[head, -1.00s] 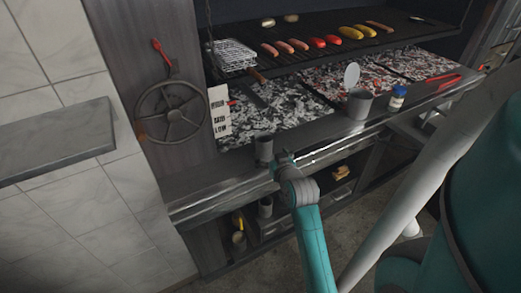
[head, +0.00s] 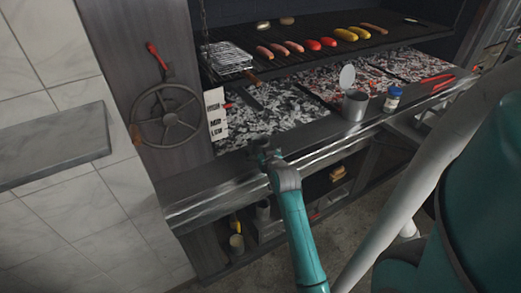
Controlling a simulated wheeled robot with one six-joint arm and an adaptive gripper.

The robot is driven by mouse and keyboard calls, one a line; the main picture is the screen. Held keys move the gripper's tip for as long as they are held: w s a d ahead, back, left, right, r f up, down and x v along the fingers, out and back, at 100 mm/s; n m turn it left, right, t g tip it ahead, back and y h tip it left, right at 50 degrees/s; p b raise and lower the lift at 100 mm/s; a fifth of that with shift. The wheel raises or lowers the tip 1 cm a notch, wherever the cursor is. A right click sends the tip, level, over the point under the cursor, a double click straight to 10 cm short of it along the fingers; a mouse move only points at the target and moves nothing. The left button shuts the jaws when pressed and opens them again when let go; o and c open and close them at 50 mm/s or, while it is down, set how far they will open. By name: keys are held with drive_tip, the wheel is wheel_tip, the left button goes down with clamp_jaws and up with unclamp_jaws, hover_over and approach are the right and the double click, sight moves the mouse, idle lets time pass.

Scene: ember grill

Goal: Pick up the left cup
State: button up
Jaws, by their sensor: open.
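A small dark grey cup (head: 258,145) stands on the ledge in front of the coals, left of a metal cup with a raised lid (head: 355,105). My gripper (head: 263,155) is at the small cup, overlapping it in the head view and hiding much of its body. The jaws are open. Whether the fingers are around the cup or only in front of it, I cannot tell.
A blue-and-white jar (head: 392,98) and red tongs (head: 437,80) lie along the ledge to the right. Sausages and vegetables lie on the grill rack (head: 400,38). Cups (head: 263,210) stand on the lower shelf. A handwheel (head: 169,116) is on the left panel.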

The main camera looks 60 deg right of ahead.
sight(258, 139)
drive_tip(key=c, duration=1.3)
drive_tip(key=shift+r, duration=0.25)
drive_tip(key=shift+r, duration=1.55)
drive_tip(key=shift+s+a, duration=3.05)
drive_tip(key=shift+s, duration=0.25)
drive_tip(key=shift+s+a, duration=3)
drive_tip(key=shift+s, duration=0.25)
